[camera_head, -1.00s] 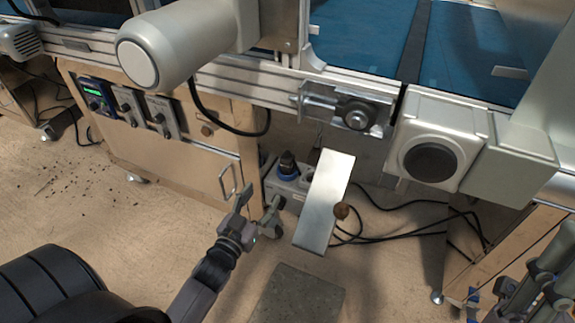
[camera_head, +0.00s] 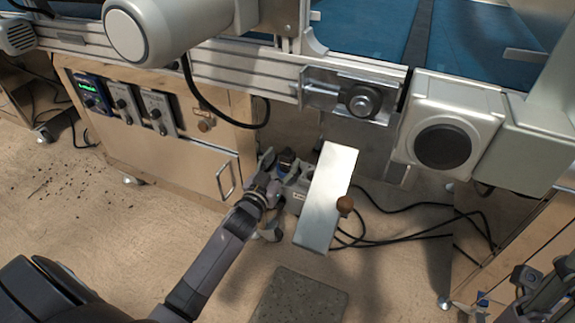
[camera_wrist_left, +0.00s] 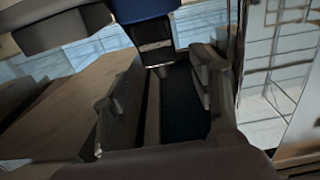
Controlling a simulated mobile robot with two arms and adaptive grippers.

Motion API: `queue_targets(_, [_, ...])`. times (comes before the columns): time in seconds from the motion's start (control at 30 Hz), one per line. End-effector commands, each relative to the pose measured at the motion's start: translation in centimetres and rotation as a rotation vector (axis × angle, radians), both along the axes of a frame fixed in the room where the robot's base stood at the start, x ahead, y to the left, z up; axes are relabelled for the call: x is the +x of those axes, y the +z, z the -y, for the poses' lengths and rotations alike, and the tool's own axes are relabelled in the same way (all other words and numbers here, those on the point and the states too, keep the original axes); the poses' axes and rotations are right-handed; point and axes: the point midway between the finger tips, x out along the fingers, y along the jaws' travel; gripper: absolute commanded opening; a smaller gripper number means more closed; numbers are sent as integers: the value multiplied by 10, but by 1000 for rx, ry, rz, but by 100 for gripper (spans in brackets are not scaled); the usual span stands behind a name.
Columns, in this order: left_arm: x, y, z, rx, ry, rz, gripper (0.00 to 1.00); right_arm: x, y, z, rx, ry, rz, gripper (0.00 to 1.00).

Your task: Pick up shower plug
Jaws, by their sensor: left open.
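The shower plug (camera_head: 286,160), which appears to be the blue and black plug, stands at a grey box low under the machine frame. In the left wrist view, a blue body (camera_wrist_left: 145,10) with a dark lower part is at the top, beyond the gap between the fingers. My left gripper (camera_head: 272,172) is open, at the near left side of the plug. In its wrist view the two fingers (camera_wrist_left: 165,98) stand apart with nothing clamped between them. Whether a finger touches the plug is not clear.
A wooden cabinet (camera_head: 180,160) with a handle is on the left. Black cables (camera_head: 400,237) lie on the floor. Grey parts (camera_head: 530,285) fill the lower right corner.

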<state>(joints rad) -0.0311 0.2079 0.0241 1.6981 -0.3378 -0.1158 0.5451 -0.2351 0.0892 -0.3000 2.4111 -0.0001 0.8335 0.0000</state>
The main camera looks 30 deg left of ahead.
Motion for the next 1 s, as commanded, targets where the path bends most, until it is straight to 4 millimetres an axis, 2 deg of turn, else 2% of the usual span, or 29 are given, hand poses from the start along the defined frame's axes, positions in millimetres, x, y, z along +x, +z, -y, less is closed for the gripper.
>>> queue_targets(0.13, [21,-11,-3,3,0,3,55,1,2,-1,-2,-3,54,32])
queue_targets(0.3, [41,-10,-4,2,0,2,55,2,9,-2,-7,-4,83,32])
queue_targets(0.6, [44,-8,-4,1,0,0,54,3,12,-3,-8,-5,87,32])
queue_targets(1.0, [44,-8,-4,1,0,0,28,3,12,-3,-8,-4,86,32])
